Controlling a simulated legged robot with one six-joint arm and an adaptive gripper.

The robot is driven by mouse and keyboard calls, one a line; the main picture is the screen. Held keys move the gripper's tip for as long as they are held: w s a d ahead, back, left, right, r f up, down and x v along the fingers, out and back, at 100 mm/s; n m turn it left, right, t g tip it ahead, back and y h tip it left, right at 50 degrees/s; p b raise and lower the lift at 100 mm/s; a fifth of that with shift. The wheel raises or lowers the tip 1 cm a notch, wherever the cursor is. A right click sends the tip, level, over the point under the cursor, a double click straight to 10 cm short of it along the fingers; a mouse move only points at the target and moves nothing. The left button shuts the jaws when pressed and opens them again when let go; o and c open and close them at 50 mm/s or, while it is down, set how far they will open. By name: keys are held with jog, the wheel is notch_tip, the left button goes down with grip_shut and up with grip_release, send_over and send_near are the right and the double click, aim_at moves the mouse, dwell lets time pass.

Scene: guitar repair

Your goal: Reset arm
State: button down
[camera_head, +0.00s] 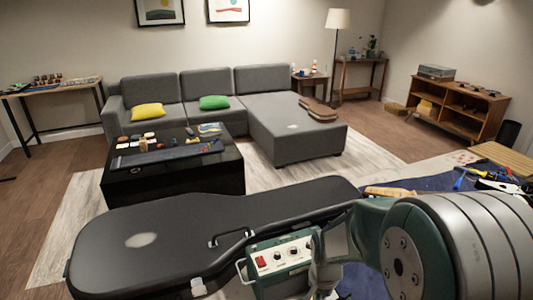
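My arm fills the lower right of the head view, very close to the camera, with a large grey ribbed link and green joints. A grey end part, which seems to be my gripper (322,275), shows low in the picture, beside a green control box. Its fingers cannot be made out clearly, so I cannot tell whether it is open or shut, or whether it touches the box. The green control box (282,257) has a light panel with red and dark knobs. It stands in front of a black guitar case (170,235), which lies closed.
A blue mat (440,183) with tools lies at right, partly behind my arm. A black coffee table (175,180) with small items stands beyond the case. A wooden shelf (460,108) stands at back right.

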jog(key=s+r+n+t, duration=0.2)
jog(key=s+r+n, duration=0.2)
jog(key=s+r, duration=0.3)
jog(key=s+r+n+t, duration=0.3)
jog(key=s+r, duration=0.4)
jog(key=r, duration=0.7)
jog(key=shift+n, duration=0.5)
jog(key=shift+d, duration=0.1)
dwell(0.5)
